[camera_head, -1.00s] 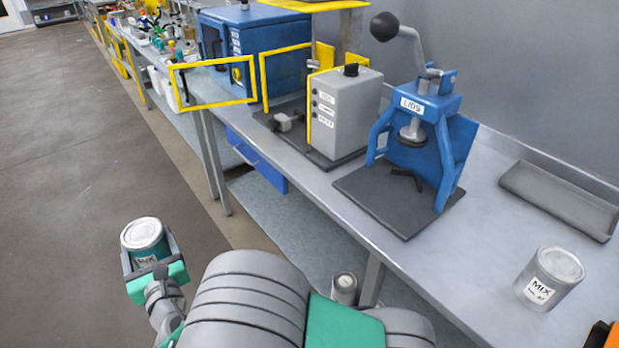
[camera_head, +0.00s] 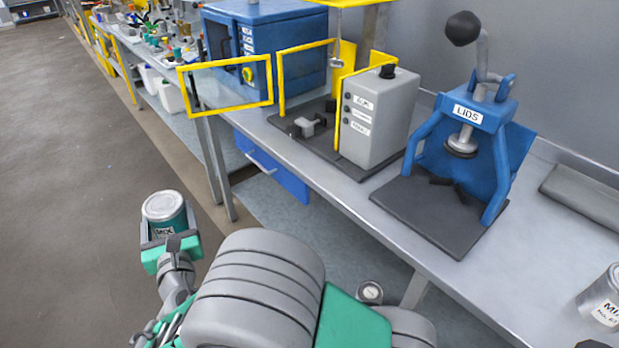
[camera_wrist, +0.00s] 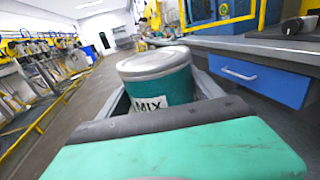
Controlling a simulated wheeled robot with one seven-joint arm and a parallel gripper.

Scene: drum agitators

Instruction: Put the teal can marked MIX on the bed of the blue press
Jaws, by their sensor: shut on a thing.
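The teal can marked MIX (camera_head: 164,214) has a silver lid and is held upright by my gripper (camera_head: 168,232), left of the bench over the floor. In the wrist view the teal can (camera_wrist: 160,80) sits between the fingers, its label partly hidden by the gripper body. The blue press (camera_head: 478,118) marked LIDS stands on the bench at the right, with a dark flat bed (camera_head: 430,218) and a lever with a black ball. A small dark V-shaped piece lies on the bed below the ram. My gripper is well apart from the press.
A silver MIX can (camera_head: 604,300) and a grey tray (camera_head: 585,195) are at the right. Blue drawer (camera_head: 270,165) under the bench.

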